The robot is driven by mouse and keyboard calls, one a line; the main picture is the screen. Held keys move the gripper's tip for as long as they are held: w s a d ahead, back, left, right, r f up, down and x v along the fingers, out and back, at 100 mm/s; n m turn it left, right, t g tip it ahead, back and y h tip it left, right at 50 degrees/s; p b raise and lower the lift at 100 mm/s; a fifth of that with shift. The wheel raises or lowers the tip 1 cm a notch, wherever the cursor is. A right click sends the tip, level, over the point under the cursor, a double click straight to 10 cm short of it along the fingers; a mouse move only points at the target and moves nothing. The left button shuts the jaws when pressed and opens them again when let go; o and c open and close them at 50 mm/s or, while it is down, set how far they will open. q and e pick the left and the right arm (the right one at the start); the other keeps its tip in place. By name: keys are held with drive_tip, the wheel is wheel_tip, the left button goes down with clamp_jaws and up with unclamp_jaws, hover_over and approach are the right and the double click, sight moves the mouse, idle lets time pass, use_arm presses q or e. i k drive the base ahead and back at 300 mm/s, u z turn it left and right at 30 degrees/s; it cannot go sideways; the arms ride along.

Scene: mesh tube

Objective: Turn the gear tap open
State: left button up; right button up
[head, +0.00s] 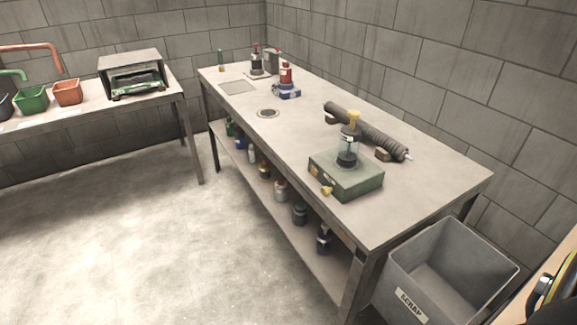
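A green box (345,176) stands on the near half of the workbench. A clear jar with a dark lower part (348,146) stands on top of it, with a yellow piece (354,119) at its top. A small yellow knob (327,190) sticks out at the box's front left corner. Either yellow part could be the tap; I cannot tell which, nor whether it is open. A dark ribbed tube (375,132) lies behind the jar, with a pale tip at its right end. Neither of my grippers is in view.
The workbench (430,190) is clear in front and right of the box. A round fitting (268,113) and a red-topped bottle (286,76) are farther back. A grey scrap bin (405,300) stands at the bench's near end. Several bottles line the lower shelf.

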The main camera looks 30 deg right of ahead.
sight(326, 190)
drive_tip(key=i, duration=2.85)
drive_tip(key=z, duration=2.5)
